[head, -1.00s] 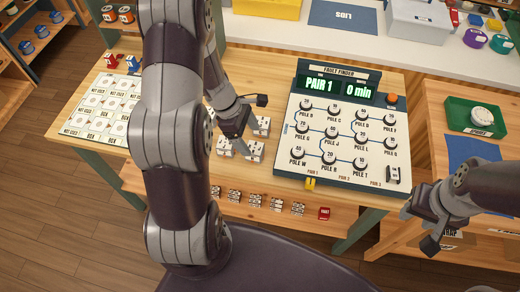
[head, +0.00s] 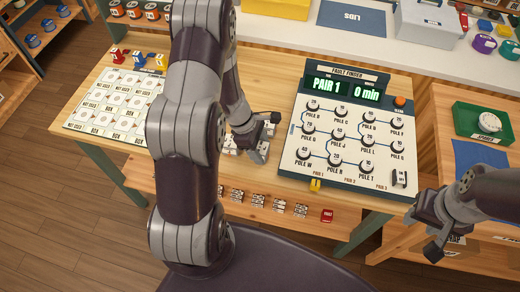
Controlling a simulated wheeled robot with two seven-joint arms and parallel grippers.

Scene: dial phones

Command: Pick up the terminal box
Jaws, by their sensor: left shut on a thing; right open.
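The small white terminal boxes (head: 229,147) stand in a cluster on the wooden table, left of the fault finder board. My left arm crosses in front and hides most of them. My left gripper (head: 258,152) is down at the right side of the cluster, close to the board's left edge. It is shut on a terminal box, which its fingers mostly hide. I cannot tell whether that box is clear of the table. My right gripper (head: 432,232) is open and empty, in front of the board's lower right corner.
The fault finder board (head: 345,150) with dials and a lit display fills the table's right part. A card grid (head: 105,105) lies at the left. A green tray (head: 485,122) is at the right.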

